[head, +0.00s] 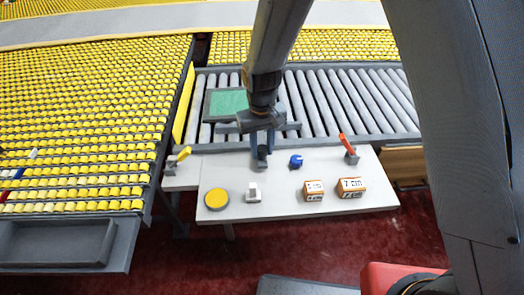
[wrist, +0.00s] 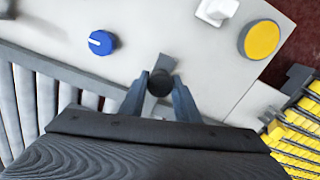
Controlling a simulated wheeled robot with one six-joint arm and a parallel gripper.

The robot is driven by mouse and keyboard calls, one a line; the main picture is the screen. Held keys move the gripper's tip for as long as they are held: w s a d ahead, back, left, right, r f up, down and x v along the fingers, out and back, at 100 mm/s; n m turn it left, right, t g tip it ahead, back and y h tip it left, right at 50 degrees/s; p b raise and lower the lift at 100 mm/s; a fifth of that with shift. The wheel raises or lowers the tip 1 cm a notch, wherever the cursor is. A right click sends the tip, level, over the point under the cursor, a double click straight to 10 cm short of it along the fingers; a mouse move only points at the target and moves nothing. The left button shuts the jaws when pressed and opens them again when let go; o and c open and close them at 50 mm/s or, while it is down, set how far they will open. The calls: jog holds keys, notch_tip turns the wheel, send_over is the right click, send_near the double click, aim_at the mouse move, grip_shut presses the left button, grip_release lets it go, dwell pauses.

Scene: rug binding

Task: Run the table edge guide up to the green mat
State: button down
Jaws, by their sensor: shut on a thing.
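The green mat (head: 228,103) lies in a dark frame on the grey rollers, left of my arm. My gripper (head: 261,150) points down at the white panel's back edge, nearer the camera than the mat and a little to its right. It is shut on a dark round knob, which shows between the fingertips in the wrist view (wrist: 161,82). A flat grey piece (wrist: 161,106) shows beside the knob. My arm and gripper body hide part of the rollers beside the mat. I cannot tell which visible part is the edge guide itself.
The white panel (head: 300,205) holds a blue knob (head: 296,161), a yellow button (head: 216,198), a white switch (head: 253,193) and two orange-and-white blocks (head: 351,188). Yellow rollers (head: 80,120) fill the left.

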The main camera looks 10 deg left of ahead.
aim_at(260, 135)
jog(key=w, duration=0.2)
jog(key=w+a+b, duration=0.1)
jog(key=w, duration=0.2)
jog(key=shift+w+a, duration=0.2)
jog(key=shift+w, duration=0.1)
jog(key=c, duration=1.3)
grip_release()
jog(key=shift+s, duration=0.1)
jog(key=shift+c, duration=0.2)
notch_tip(260, 135, up, 8)
jog(key=b, duration=0.2)
jog(key=shift+d, duration=0.1)
